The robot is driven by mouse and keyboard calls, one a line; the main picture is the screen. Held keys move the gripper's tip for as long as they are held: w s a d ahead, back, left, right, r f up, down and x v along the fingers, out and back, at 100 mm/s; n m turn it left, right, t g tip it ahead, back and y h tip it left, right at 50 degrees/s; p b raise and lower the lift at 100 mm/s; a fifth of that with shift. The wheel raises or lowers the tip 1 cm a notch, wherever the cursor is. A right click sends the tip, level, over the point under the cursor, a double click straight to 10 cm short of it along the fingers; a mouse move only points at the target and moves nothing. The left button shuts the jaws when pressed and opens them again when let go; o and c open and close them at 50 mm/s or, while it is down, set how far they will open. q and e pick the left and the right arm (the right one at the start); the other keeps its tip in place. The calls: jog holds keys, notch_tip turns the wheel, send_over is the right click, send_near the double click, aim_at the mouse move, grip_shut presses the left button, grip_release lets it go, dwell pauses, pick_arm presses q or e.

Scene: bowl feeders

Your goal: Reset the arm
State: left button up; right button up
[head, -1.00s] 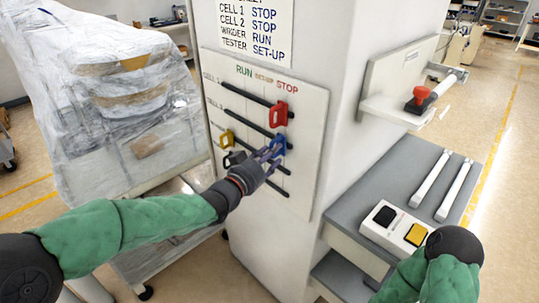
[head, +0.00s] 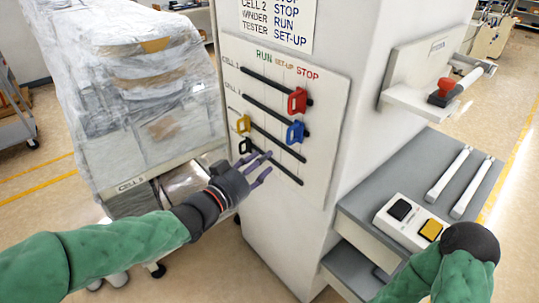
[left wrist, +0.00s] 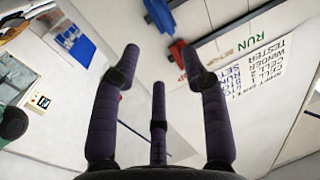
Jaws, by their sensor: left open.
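My left gripper (head: 264,170) is open and empty, with purple fingers just in front of the lower part of the slider board (head: 320,145). The board has several dark slots under the words RUN, SET-UP and STOP. The red slider (head: 297,101) and the blue slider (head: 295,132) sit toward the STOP end of the upper two slots. The yellow slider (head: 243,124) and black slider (head: 246,146) sit toward the left. In the left wrist view, the red slider (left wrist: 178,52) and blue slider (left wrist: 159,15) are beyond the spread fingers. My right gripper is out of view.
A written sheet (head: 276,20) hangs above the board on a white column. To the right, a grey bench (head: 375,180) holds a two-button box (head: 411,222) and two white bars. A shelf (head: 416,106) carries a red-ended tool. A plastic-wrapped machine (head: 130,90) stands left.

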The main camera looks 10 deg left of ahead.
pick_arm(q)
jog(key=shift+s+a, duration=0.15)
jog(key=shift+s, duration=0.2)
notch_tip(320, 180, down, 32)
jog(key=s+n+g+y, duration=0.1)
jog(key=n+g+y, duration=0.35)
jog(key=g, duration=0.35)
jog(key=s+d+f+n+g+p, duration=0.1)
jog(key=s+d+f+n+g, duration=0.2)
jog(key=s+f, duration=1.6)
jog(key=s+d+g, duration=0.1)
jog(key=g, duration=0.3)
jog(key=shift+f+g, duration=0.3)
jog(key=shift+f, duration=0.1)
